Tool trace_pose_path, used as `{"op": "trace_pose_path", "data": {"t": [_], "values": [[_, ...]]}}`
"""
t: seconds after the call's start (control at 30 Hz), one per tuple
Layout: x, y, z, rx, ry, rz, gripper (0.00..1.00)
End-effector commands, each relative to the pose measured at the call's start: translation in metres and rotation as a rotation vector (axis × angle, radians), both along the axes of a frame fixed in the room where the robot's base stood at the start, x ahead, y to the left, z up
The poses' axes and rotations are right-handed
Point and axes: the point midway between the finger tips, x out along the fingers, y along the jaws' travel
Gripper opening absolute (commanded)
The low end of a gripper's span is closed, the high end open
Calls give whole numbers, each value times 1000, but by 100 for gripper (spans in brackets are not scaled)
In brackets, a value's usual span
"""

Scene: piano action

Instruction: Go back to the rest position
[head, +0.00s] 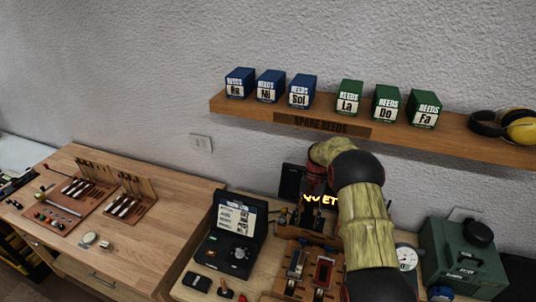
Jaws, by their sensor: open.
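My arm rises from the bottom right and bends over the bench, its far end partly behind its own elbow. My gripper (315,205) seems to be the small dark shape hanging below that end, in front of a lit yellow sign (321,198). It covers part of the letters. Its fingers are small and blend with the dark background, and I see nothing held between them. A wooden block with metal and red parts (302,268) stands below it on the bench. I cannot tell the gap between them.
An open black case (232,240) stands left of the arm, a round gauge (406,257) and a green box (462,258) right of it. A shelf (430,130) with blue and green reed boxes runs above. The left desk (165,235) has free room on its right half.

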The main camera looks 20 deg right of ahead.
Motion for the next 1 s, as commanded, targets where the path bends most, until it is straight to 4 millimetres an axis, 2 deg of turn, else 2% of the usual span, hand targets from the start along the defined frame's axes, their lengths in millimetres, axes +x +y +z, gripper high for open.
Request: {"op": "trace_pose_path", "data": {"t": [0.17,0.3,0.37,0.57,1.0], "values": [[5,-3,-5,-1,-31,31,44],[-21,1,-28,7,-9,68,44],[-32,3,-26,5,-10,84,44],[-65,15,3,-9,-52,146,44],[-144,56,94,-79,-234,294,44]]}}
